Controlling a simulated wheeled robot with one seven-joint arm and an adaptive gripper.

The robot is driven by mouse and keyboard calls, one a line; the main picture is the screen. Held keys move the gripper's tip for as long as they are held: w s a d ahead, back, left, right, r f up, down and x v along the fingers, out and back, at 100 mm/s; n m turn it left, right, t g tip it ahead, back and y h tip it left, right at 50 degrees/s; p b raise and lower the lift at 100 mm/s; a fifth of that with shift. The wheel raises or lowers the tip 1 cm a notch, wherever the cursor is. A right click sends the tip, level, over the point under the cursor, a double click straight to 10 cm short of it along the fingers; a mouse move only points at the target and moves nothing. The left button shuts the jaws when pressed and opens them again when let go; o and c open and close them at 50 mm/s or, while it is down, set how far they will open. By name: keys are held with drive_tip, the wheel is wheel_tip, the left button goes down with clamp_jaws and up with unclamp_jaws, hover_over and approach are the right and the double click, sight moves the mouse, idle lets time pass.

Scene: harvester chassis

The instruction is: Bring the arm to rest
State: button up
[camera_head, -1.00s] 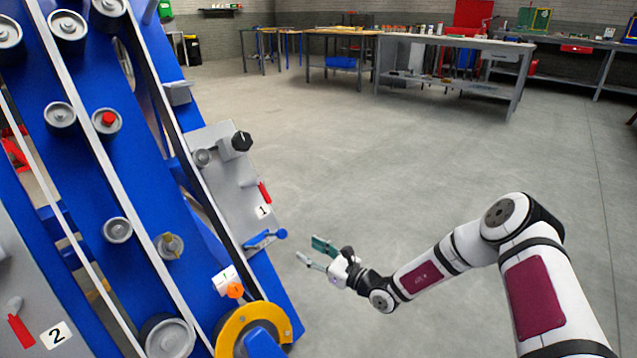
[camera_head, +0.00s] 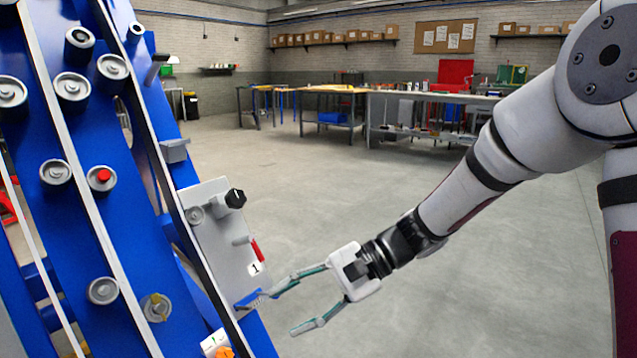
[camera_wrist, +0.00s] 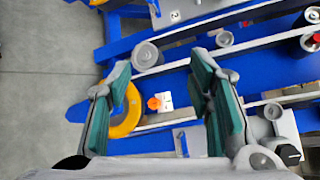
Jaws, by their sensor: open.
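My gripper (camera_head: 284,310) is open and empty in the head view, with its two fingers spread apart. It is at the right side of the blue harvester chassis (camera_head: 84,217), close to the lower end of the grey panel marked 1 (camera_head: 222,245). One finger overlaps a blue lever (camera_head: 249,299) at the panel's lower edge; I cannot tell whether they touch. My arm reaches in from the upper right, bent at the elbow. In the wrist view my gripper (camera_wrist: 162,75) shows both green-padded fingers apart, with the chassis (camera_wrist: 181,93) beyond them and nothing between them.
The panel carries a black knob (camera_head: 235,198) and a red-handled lever (camera_head: 256,249). The wrist view shows a yellow ring (camera_wrist: 127,117) and an orange knob (camera_wrist: 154,103). Workbenches (camera_head: 335,93) stand far back. The grey floor (camera_head: 400,290) right of the chassis is clear.

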drive_tip(key=s+d+r+n+t+h, duration=0.1)
drive_tip(key=s+d+r+n+h, duration=0.35)
drive_tip(key=s+d, duration=0.85)
drive_tip(key=s+d+r+n+t+h, duration=0.1)
drive_tip(key=s+d+t+h, duration=0.1)
drive_tip(key=s+d+h, duration=1.05)
drive_tip(key=s+a+r+t+y+p, duration=0.1)
drive_tip(key=r+t+y+p, duration=0.1)
drive_tip(key=r+p, duration=1.6)
drive_tip(key=s+a+r+t+y+p, duration=0.1)
drive_tip(key=s+r+y+p, duration=0.1)
drive_tip(key=r+p, duration=1.5)
wheel_tip(320, 180, up, 3)
drive_tip(key=shift+a+f+n+t+y+p, duration=0.15)
drive_tip(key=shift+a+n+t+y+p, duration=0.1)
drive_tip(key=shift+n+t+y+p, duration=0.15)
